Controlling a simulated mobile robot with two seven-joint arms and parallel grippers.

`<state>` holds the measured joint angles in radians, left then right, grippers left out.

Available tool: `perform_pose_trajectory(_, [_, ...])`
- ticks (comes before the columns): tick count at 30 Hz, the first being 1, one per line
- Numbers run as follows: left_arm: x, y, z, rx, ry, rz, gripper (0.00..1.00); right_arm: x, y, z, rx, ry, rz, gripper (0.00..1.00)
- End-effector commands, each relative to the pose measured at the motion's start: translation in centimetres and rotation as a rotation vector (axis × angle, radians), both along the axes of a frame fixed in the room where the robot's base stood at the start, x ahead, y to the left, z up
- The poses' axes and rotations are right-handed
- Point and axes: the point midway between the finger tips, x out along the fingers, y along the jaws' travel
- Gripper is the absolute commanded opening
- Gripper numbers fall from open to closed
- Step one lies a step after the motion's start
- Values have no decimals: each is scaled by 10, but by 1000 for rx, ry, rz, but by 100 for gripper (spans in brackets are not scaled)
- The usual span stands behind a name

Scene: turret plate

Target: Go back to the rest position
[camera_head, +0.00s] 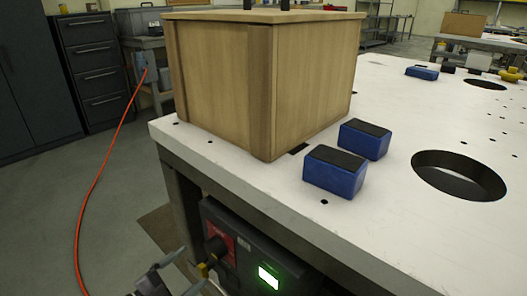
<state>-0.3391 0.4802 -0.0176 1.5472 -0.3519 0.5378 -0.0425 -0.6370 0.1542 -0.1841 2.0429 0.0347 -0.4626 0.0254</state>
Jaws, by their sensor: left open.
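My left gripper (190,268) shows at the bottom edge, left of centre, low in front of the table's near side. Its two fingers are apart and nothing shows between them. Most of its arm is cut off by the frame. My right gripper is not in view.
A white table (250,185) with a large round hole (460,175) fills the right. A wooden box (215,85) and two blue blocks (335,172) (364,138) stand near its edge. A control panel (250,255) sits below. An orange hose (84,205) crosses open floor at left.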

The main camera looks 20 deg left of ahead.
Motion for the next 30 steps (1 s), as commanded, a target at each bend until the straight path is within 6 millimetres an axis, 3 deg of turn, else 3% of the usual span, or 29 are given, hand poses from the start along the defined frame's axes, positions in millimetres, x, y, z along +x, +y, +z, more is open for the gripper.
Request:
perform_pose_trajectory(5, [-2,-5,-3,-25,25,21,86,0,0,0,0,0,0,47])
perform_pose_trajectory(11, [-20,-36,-24,-193,217,162,86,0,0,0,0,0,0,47])
perform_pose_trajectory(18, [-67,-91,-52,-450,580,333,86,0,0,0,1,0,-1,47])
perform_pose_trajectory(23, [-105,-131,-58,-591,818,393,86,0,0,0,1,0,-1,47])
perform_pose_trajectory(24, [-113,-139,-54,-614,866,403,86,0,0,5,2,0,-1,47])
perform_pose_trajectory(25, [-111,-134,-40,-601,853,405,86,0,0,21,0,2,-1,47])
perform_pose_trajectory(30, [-112,-129,-7,-586,840,410,86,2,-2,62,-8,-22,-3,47])
